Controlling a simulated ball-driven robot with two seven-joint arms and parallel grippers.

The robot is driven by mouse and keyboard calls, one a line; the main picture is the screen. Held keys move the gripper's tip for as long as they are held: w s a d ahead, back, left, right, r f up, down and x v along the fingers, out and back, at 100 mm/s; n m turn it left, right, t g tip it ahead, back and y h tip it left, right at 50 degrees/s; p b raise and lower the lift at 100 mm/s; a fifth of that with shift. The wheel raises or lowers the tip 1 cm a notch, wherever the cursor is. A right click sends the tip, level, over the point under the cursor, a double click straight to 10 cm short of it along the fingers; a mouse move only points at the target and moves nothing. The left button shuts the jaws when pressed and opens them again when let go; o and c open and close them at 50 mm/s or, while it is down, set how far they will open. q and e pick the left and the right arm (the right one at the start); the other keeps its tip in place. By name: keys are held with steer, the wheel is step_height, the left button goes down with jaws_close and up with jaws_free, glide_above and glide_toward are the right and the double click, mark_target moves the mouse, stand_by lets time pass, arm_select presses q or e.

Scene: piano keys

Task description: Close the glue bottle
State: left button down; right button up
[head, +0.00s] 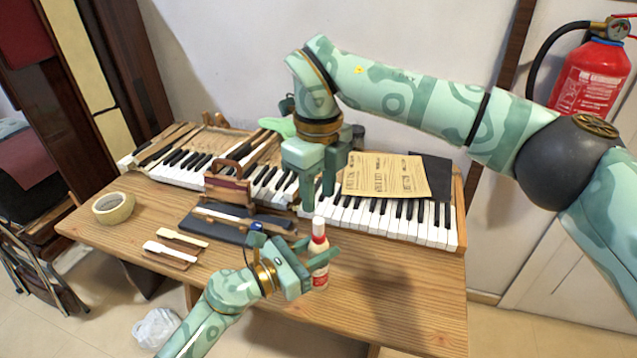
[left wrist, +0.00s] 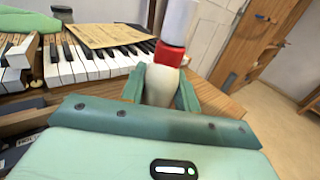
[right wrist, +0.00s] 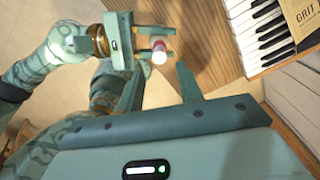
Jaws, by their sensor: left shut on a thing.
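The glue bottle (head: 320,277) is upright near the table's front edge. It has a pale body, a red collar (head: 318,242) and a white cap (head: 319,225) sitting on top. In the left wrist view the white cap (left wrist: 179,22) stands above the red collar (left wrist: 167,54); whether it is tight I cannot tell. My left gripper (head: 319,254) is shut on the bottle's body below the collar. My right gripper (head: 318,202) points down just above the cap, open and empty. In the right wrist view the white cap (right wrist: 159,57) shows beyond and between its fingers.
Piano keys (head: 380,217) run along the table behind the bottle, with a paper sheet (head: 385,176) on them. A tape roll (head: 113,208), a brown-handled block (head: 228,186) and loose key pieces (head: 170,254) lie left. The wooden table (head: 400,285) is clear right of the bottle.

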mark_target(319, 220)
step_height(319, 220, down, 7)
stand_by(0.3)
jaws_close()
steer(key=m, duration=0.8)
steer(key=shift+m, duration=0.4)
steer(key=shift+o, duration=0.8)
jaws_free()
steer(key=shift+r, duration=0.1)
step_height(319, 220, up, 12)
